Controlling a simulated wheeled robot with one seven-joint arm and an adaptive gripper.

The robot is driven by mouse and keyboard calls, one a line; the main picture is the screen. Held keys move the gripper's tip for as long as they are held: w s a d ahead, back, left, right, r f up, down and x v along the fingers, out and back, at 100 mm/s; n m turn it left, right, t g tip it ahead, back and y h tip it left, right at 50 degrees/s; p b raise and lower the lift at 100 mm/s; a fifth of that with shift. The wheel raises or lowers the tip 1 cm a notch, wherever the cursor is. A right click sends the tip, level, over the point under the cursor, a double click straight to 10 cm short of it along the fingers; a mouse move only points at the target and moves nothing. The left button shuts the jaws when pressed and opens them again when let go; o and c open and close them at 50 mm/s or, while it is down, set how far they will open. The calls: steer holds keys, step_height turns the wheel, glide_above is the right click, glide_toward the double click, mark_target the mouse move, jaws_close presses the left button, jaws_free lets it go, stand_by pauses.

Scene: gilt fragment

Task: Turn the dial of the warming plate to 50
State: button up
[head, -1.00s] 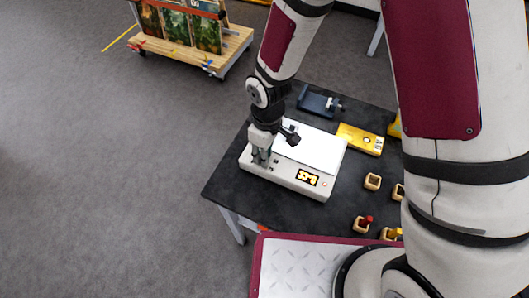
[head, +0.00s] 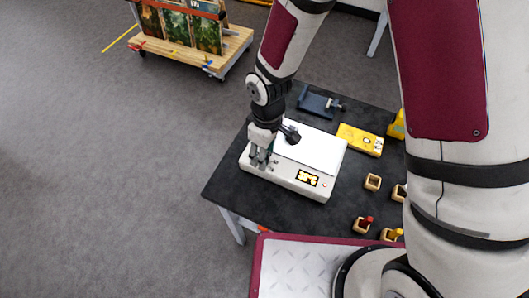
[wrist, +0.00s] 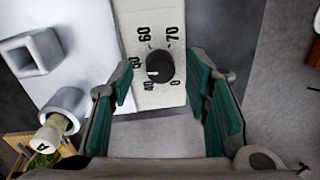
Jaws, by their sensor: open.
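The white warming plate (head: 314,152) lies on the dark table, with a lit orange display (head: 307,178) on its front; the digits are too small to read surely. In the wrist view its black round dial (wrist: 160,66) sits on a pale panel (wrist: 158,18) with a printed scale showing 60, 70 and 40. The dial's white mark points to the left, near the 40 and a number partly hidden above it. My gripper (wrist: 166,92) is open, one green-padded finger on each side of the dial; contact is not clear. In the head view my gripper (head: 261,160) hides the dial.
On the table (head: 232,185) are a yellow device (head: 361,139), a dark blue tool (head: 318,101) and several small wooden holders (head: 372,182) to the right. A wooden cart (head: 233,45) stands on the grey floor at the back left.

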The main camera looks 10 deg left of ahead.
step_height(320, 180, up, 11)
steer(key=shift+w+d, duration=0.2)
steer(key=shift+w, duration=0.1)
steer(key=shift+r, duration=0.1)
stand_by(0.4)
steer(key=d+r+m+t+b, duration=0.1)
steer(key=d+r+m+t, duration=0.35)
steer(key=d+r, duration=0.95)
steer(key=s+d+r+m+t+b, duration=0.1)
steer(key=s+d+r+m+t, duration=0.1)
steer(key=s+d+r+m, duration=0.6)
steer(key=shift+s+d+r, duration=0.2)
steer(key=shift+d+r, duration=0.05)
steer(key=shift+r, duration=0.3)
steer(key=shift+m, duration=0.25)
